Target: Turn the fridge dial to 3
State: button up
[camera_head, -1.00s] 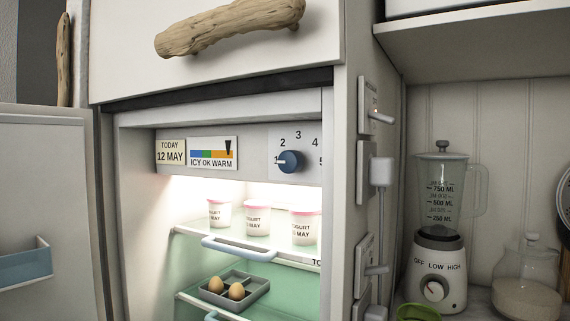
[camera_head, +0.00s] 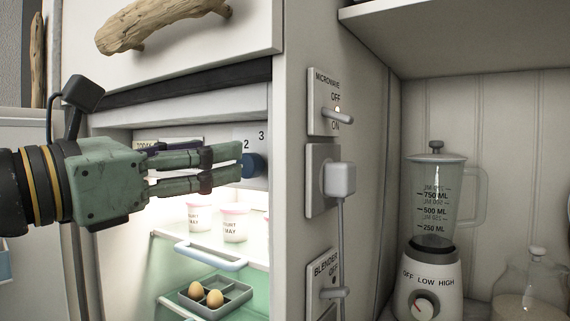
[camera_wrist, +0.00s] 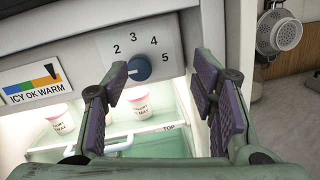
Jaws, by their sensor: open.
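The blue fridge dial (camera_wrist: 139,68) is on a grey panel at the top of the open fridge. The numbers 2 to 5 arc over and right of it in the wrist view. Its white mark points left, below the 2; no 1 is readable there. My gripper (camera_wrist: 158,64) is open and empty, its fingers on either side of the dial in that view, with the dial nearer the left finger. In the head view my gripper (camera_head: 240,163) reaches in from the left, its tips overlapping the dial (camera_head: 258,166). Contact cannot be told.
Yogurt cups (camera_head: 235,226) stand on the shelf below, above an egg tray (camera_head: 240,297) with two eggs. A temperature strip (camera_wrist: 32,83) is left of the dial. The fridge's side wall (camera_head: 292,130) and wall switches (camera_head: 331,103) are to the right, near a blender (camera_head: 437,200).

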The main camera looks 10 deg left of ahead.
aim_at(245, 166)
jog(key=w+p, duration=0.1)
jog(key=w, duration=0.3)
jog(key=w+d+f+y+p, duration=0.1)
jog(key=w, duration=0.2)
jog(key=w+f+n+y+p, duration=0.1)
jog(key=w, duration=0.3)
jog(key=shift+w+d, duration=0.2)
jog(key=shift+w, duration=0.15)
jog(key=shift+c, duration=0.2)
jog(key=c, duration=1.1)
